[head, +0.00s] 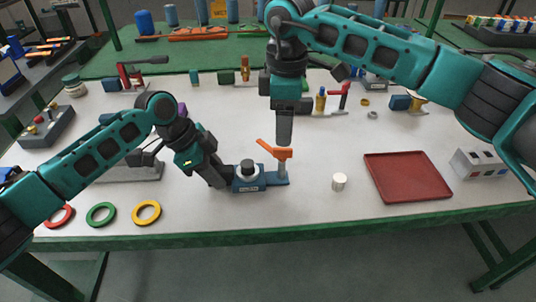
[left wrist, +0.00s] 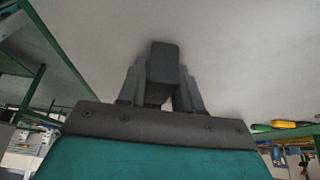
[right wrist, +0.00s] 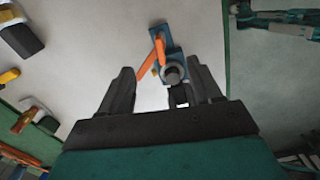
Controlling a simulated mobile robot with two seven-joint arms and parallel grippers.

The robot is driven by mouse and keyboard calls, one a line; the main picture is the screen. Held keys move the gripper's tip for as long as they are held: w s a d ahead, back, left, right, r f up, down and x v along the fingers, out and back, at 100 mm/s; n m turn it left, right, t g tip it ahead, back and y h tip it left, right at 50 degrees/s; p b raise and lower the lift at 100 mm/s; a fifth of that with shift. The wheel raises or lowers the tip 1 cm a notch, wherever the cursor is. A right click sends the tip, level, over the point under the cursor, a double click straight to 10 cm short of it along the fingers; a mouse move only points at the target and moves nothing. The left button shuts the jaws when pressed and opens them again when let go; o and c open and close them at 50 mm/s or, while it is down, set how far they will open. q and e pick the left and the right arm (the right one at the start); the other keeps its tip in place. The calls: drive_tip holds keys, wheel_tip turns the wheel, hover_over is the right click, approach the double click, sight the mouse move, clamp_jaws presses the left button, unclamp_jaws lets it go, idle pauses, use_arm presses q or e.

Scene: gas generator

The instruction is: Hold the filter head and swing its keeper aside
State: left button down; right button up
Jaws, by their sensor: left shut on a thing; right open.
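The filter head is a blue body with a dark round cap (head: 247,168) on a blue plate near the table's front; it also shows from above in the right wrist view (right wrist: 173,74). An orange lever, which looks like the keeper (head: 276,150), stands on a post at the plate's right end; it also shows in the right wrist view (right wrist: 158,50). My left gripper (head: 226,183) is shut at the filter head's left side, with a dark block (left wrist: 163,65) between its fingers. My right gripper (head: 284,140) is open, pointing down, just above the orange lever.
A white cylinder (head: 339,182) and a red tray (head: 406,177) lie to the right, with a white box (head: 478,163) beyond. Red, green and yellow rings (head: 147,212) lie at the front left. Several small fixtures and tools line the back.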

drive_tip(key=shift+r, duration=0.3)
